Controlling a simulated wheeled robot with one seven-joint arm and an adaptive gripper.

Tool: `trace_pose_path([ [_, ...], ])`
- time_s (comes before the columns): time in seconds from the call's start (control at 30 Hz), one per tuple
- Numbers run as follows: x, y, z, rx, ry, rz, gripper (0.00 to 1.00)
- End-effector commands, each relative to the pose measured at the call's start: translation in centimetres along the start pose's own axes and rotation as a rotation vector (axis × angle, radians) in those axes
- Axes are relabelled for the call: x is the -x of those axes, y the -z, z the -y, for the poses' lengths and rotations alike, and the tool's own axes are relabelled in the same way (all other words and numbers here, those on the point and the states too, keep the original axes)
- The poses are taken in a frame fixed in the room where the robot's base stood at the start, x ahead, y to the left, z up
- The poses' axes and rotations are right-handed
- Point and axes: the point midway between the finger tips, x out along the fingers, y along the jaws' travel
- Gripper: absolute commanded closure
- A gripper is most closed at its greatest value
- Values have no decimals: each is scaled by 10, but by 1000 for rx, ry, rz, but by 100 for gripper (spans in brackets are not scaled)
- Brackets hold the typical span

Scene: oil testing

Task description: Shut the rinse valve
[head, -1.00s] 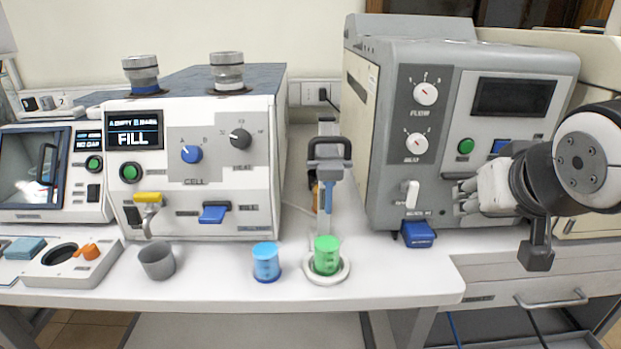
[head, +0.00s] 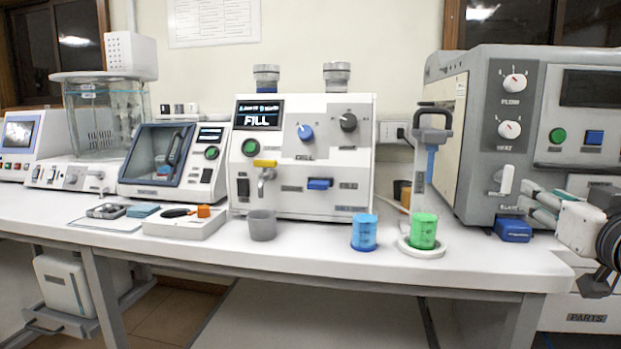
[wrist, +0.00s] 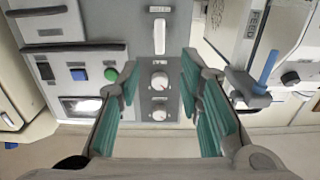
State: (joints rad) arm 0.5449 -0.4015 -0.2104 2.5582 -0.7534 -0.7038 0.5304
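A white lever (head: 507,180) points up on the front of the grey machine, below the FLOW and HEAT dials. It also shows in the wrist view (wrist: 159,37), between the spread fingers and beyond them. The labels near it are too small to read, so I cannot confirm that it is the rinse valve. A yellow-handled tap (head: 265,164) on the white FILL machine is another valve, its handle lying sideways. My gripper (head: 534,203) is just right of the lever in the head view. In the wrist view my gripper (wrist: 160,65) is open and empty, its teal fingers apart.
A blue block (head: 513,229) sits below the lever. A green cup (head: 423,231) stands on a round white base, with a blue cup (head: 364,232) to its left and a grey cup (head: 262,225) under the tap. The bench's front edge runs close below.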

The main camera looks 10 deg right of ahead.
Motion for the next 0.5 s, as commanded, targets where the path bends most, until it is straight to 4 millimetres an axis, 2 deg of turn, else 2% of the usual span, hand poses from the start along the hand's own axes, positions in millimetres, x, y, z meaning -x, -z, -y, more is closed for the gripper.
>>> trace_pose_path([
  [0.5,-42,4,1,-3,3,5,67],
])
